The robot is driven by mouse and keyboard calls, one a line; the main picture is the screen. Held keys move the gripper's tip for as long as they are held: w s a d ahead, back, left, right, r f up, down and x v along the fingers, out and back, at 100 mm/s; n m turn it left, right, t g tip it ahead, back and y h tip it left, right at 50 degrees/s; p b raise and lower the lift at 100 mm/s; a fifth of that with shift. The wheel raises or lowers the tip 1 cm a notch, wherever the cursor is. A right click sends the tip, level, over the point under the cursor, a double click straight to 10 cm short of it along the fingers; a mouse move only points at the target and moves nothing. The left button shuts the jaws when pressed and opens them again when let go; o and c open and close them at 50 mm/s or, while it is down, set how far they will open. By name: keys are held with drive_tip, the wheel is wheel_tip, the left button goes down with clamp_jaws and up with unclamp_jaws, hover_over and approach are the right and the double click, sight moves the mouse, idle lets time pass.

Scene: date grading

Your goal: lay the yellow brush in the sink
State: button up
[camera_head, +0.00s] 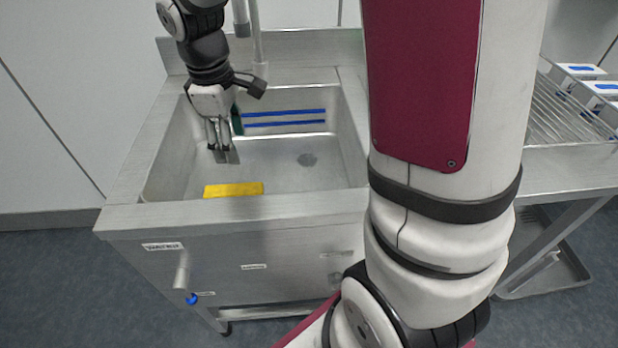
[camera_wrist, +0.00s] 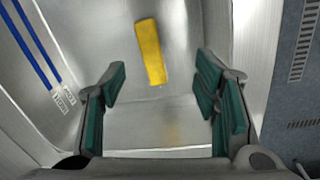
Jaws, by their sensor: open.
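The yellow brush (camera_head: 234,190) is a flat yellow block inside the steel sink (camera_head: 155,172), near its front wall. It also shows in the wrist view (camera_wrist: 151,52), ahead of the fingers and apart from them. My gripper (camera_head: 222,150) is inside the sink towards the left and back, pointing down. In the wrist view its green-padded fingers (camera_wrist: 160,100) are spread wide with nothing between them. Whether the brush lies flat on the sink floor is hard to tell in the head view, as the front rim may hide its lower part.
Two blue lines (camera_head: 285,118) mark the sink's back wall. A faucet pipe (camera_head: 257,40) rises behind. A wire rack (camera_head: 565,110) with white boxes stands at the right. The sink floor right of my gripper is clear.

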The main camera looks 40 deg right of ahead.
drive_tip(key=s+r+m+t, duration=0.1)
drive_tip(key=s+r+m, duration=0.3)
drive_tip(key=s, duration=0.8)
drive_tip(key=s+r+m+t, duration=0.1)
drive_tip(key=s+r+m, duration=0.3)
drive_tip(key=s, duration=0.9)
drive_tip(key=shift+a+r+m+y, duration=0.3)
drive_tip(key=shift+a+r+y, duration=0.1)
drive_tip(key=shift+r, duration=0.2)
drive_tip(key=shift+r, duration=0.1)
wheel_tip(320, 180, up, 8)
drive_tip(key=t+p, duration=0.1)
drive_tip(key=p, duration=0.6)
drive_tip(key=shift+r+t, duration=0.15)
drive_tip(key=shift+t, duration=0.15)
drive_tip(key=shift+d, duration=0.1)
